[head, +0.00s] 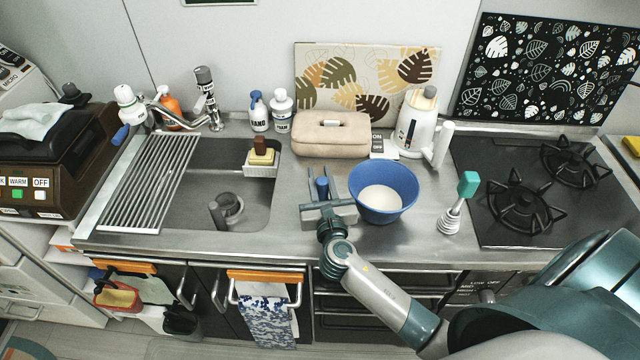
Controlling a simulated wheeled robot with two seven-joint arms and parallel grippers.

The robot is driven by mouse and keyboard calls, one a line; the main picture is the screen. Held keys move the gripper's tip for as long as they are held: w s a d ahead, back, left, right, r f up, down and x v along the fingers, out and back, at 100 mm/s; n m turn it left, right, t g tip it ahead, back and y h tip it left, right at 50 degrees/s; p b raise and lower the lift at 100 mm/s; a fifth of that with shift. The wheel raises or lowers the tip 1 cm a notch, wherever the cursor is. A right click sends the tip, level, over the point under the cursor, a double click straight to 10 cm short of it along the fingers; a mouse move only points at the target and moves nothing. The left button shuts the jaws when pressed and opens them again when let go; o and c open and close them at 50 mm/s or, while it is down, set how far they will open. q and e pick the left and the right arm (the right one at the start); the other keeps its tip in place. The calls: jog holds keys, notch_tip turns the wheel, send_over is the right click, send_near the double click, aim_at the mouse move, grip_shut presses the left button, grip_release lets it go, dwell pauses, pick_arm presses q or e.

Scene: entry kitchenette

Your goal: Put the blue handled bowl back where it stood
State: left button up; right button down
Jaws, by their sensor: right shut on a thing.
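The blue handled bowl (408,200) is at the middle of the steel counter, right of the sink, with its opening facing up and its inside pale. My right gripper (321,186) is at the bowl's left side, shut on its blue handle, which shows between the fingers. The bowl looks upright. I cannot tell whether its base touches the counter or is slightly above it. My left gripper is not in view.
The sink (235,200) with a drying rack (150,185) lies to the left. A beige case (330,137) and a white kettle (416,128) stand behind the bowl. A teal-topped whisk-like tool (458,205) and the black stove (500,235) are to the right.

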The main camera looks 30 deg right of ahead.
jog(key=shift+f, duration=1.55)
jog(key=c, duration=1.5)
grip_release()
